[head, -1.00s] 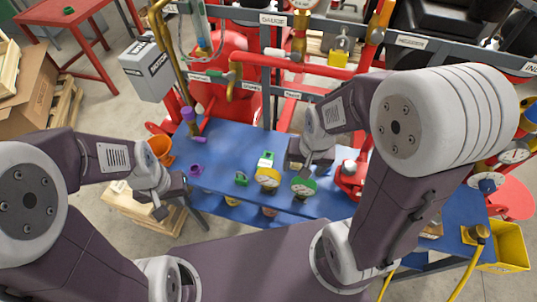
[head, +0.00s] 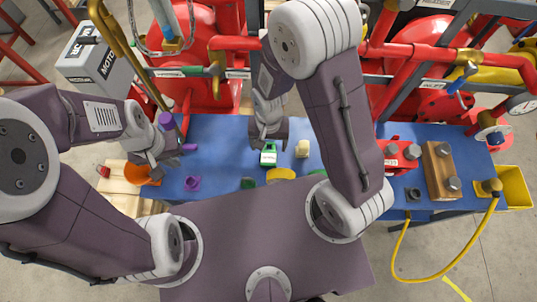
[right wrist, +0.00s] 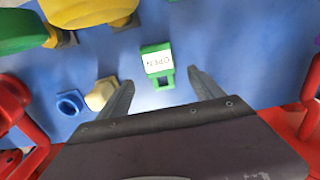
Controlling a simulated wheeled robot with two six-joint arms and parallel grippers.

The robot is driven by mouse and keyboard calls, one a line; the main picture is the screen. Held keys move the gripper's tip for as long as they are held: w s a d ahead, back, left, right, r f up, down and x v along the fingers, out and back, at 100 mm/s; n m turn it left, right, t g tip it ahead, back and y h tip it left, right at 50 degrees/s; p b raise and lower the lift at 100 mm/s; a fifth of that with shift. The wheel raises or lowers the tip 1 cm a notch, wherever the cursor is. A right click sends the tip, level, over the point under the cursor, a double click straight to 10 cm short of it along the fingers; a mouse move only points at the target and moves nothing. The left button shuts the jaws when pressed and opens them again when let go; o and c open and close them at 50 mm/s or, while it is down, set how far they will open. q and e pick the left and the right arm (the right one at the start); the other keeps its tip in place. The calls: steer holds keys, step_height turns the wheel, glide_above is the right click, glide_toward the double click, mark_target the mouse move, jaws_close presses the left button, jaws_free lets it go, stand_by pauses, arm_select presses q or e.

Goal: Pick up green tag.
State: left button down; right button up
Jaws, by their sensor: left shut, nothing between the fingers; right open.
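The green tag (head: 268,155) lies on the blue table top (head: 215,150), just in front of my right gripper in the head view. In the right wrist view the tag (right wrist: 156,62) has a white label reading OPEN and a loop end pointing toward my gripper. My right gripper (right wrist: 160,78) is open and empty. The loop end lies between its fingertips in the picture; the height gap cannot be told. In the head view, my right gripper (head: 267,138) partly hides the table behind it. My left gripper (head: 167,160) is shut and empty at the table's left end.
A beige hex piece (head: 302,148) stands right of the tag, a yellow round part (head: 280,174) in front of it. A purple piece (head: 192,183) and an orange cup (head: 137,173) are at left. Red pipework (head: 215,43) bounds the back.

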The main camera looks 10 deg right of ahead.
mark_target(269, 154)
steer(key=shift+w+a+f, duration=0.1)
steer(key=shift+w+f, duration=0.1)
steer(key=f, duration=0.2)
steer(key=s+f, duration=0.1)
steer(key=f, duration=0.1)
steer(key=shift+f, duration=0.2)
steer(key=shift+w+f, duration=0.25)
steer(key=shift+f, duration=0.05)
steer(key=shift+s, duration=0.1)
steer(key=c, duration=1.5)
